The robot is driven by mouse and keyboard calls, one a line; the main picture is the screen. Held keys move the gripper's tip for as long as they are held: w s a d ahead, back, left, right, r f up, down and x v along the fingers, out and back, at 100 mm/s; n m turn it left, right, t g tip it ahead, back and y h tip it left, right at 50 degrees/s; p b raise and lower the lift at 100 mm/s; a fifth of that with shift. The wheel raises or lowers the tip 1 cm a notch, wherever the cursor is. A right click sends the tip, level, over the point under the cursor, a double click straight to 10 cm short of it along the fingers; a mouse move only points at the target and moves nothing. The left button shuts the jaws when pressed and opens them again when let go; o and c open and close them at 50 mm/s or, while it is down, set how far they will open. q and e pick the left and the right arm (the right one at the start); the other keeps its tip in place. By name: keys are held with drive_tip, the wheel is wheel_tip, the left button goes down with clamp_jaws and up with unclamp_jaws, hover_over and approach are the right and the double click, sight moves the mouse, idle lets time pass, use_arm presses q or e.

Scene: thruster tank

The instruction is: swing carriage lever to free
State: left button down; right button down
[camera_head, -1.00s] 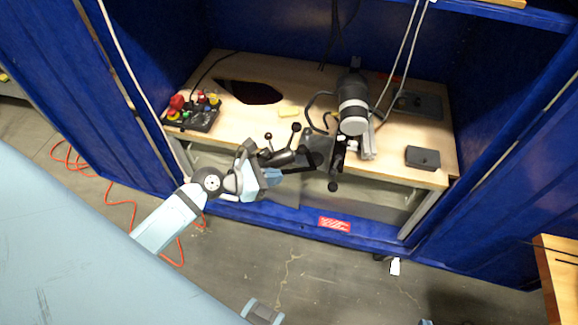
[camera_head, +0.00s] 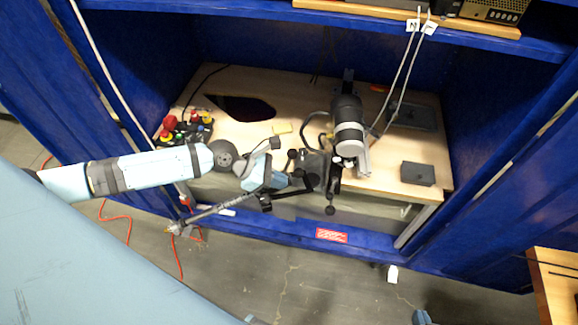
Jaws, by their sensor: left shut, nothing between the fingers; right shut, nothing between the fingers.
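A dark grey cylindrical thruster unit (camera_head: 347,125) with a pale band stands on the workbench near its front edge. A black lever with a ball knob (camera_head: 330,210) hangs down in front of the bench edge below it. Another dark ball knob (camera_head: 292,154) shows just left of the unit. My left gripper (camera_head: 309,181) is at the front edge of the bench, left of the hanging lever. It is shut and empty. Its dark fingers overlap the dark lever parts, so I cannot tell whether they touch. My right gripper is not in view.
The wooden bench (camera_head: 225,85) sits inside a blue enclosure (camera_head: 300,232). A control box with red and yellow buttons (camera_head: 182,130) stands at its left, a dark box (camera_head: 418,173) at its right. A thin metal rod (camera_head: 215,212) shows below my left wrist. Cables hang near the unit.

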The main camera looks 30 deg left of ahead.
use_arm(q)
approach(332, 188)
wheel_tip(332, 188, down, 3)
drive_tip(key=s, duration=0.3)
drive_tip(key=d, duration=0.1)
drive_tip(key=w+d+f, duration=0.1)
drive_tip(key=d, duration=0.1)
drive_tip(key=w+d, duration=0.1)
drive_tip(key=shift+w+d+f+p, duration=0.15)
drive_tip(key=shift+f+p, duration=0.1)
drive_tip(key=shift+p, duration=0.15)
use_arm(e)
drive_tip(key=shift+w+d+r, duration=0.1)
drive_tip(key=shift+r, duration=0.5)
drive_tip(key=shift+f, duration=0.1)
